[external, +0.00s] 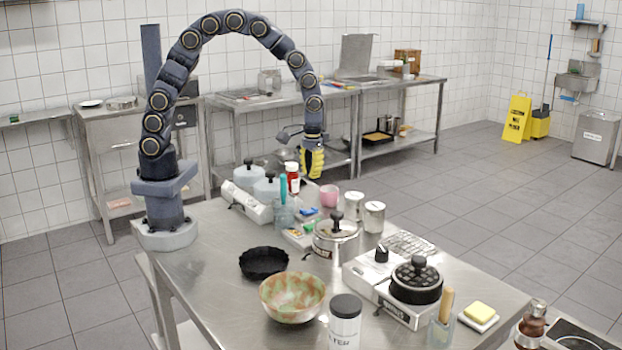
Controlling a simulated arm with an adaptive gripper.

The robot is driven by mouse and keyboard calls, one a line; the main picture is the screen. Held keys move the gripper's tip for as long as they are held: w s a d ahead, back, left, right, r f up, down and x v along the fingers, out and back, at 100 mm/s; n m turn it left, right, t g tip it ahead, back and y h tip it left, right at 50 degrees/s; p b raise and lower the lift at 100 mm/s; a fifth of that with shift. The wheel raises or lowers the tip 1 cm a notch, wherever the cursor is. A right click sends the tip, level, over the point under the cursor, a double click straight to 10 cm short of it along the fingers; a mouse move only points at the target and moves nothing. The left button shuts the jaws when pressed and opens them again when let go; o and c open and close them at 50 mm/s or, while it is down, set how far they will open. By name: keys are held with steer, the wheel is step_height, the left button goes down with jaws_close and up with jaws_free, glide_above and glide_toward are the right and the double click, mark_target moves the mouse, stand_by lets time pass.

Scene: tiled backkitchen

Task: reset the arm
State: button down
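My gripper (312,162) has yellow-and-black fingers and hangs pointing down over the far side of the steel table (215,265). My arm arches high from its base at the table's left end. The gripper is in the air above and behind a red sauce bottle with a white cap (293,180) and a pink cup (329,195). I see nothing held in it. The fingers are small and seen from the side, so I cannot tell whether they are open or shut.
On the table stand a black fluted dish (264,262), a patterned bowl (292,297), a lidded pot (336,238), a black pot on a burner (416,281), a white-labelled jar (345,322) and metal canisters (374,217). The table's near-left part is clear.

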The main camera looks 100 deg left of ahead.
stand_by(0.5)
steer(key=s+d+r+m, duration=0.2)
steer(key=s+r+m, duration=0.1)
steer(key=s, duration=0.6)
steer(key=s+d+r+m+g, duration=0.1)
steer(key=s+d+r+m, duration=0.1)
steer(key=s+r, duration=0.3)
steer(key=s+d+r+m, duration=0.2)
steer(key=s+r+m, duration=0.2)
steer(key=s, duration=0.9)
steer(key=shift+d+r, duration=0.15)
steer(key=shift+r, duration=0.45)
